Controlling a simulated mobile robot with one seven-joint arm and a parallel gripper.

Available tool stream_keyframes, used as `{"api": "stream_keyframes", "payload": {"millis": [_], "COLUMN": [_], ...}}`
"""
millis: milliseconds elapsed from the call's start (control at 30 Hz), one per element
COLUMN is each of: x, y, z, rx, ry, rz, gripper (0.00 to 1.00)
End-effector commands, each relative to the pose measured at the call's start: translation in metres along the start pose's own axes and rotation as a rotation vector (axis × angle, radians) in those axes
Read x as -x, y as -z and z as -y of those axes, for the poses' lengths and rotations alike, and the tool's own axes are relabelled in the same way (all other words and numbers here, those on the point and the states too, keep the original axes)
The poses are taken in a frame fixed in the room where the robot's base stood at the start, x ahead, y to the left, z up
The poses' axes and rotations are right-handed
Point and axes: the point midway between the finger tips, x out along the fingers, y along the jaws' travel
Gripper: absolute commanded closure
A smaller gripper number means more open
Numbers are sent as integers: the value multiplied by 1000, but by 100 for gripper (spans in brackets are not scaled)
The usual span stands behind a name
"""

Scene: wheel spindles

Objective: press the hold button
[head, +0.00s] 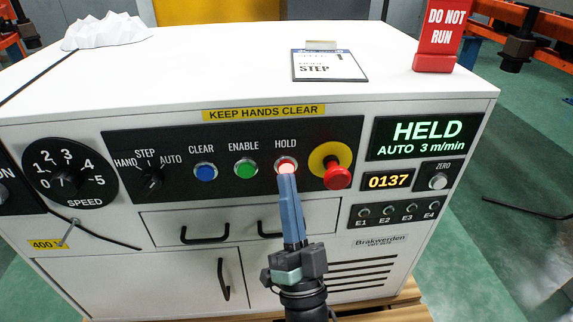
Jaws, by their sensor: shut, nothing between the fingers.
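The hold button (286,164) is a red button with a bright, lit face under the label HOLD, on the black control panel. My gripper (286,178) is shut and empty, with its blue-grey fingertips at the lower edge of the button. The tips cover the lower part of it. I cannot tell whether they touch it. The display (425,138) at the right reads HELD, AUTO 3 m/min in green.
Left of the hold button are the green enable button (245,169) and the blue clear button (205,172). A red emergency stop (338,177) on a yellow ring is close on the right. Drawer handles (205,236) stick out below. A red DO NOT RUN sign (438,35) stands on top.

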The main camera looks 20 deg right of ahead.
Motion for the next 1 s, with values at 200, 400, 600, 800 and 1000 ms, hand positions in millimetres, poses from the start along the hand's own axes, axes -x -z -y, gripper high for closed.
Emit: {"api": "stream_keyframes", "payload": {"millis": [200, 400, 600, 800, 1000], "x": [2, 4, 17, 30, 36], "y": [1, 3, 13, 22, 26], "z": [1, 3, 14, 23, 27], "rx": [0, 0, -1, -1, 0], "ry": [0, 0, -1, 0, 0], "rz": [0, 2, 3, 2, 0], "gripper": [100, 100, 100, 100, 100]}}
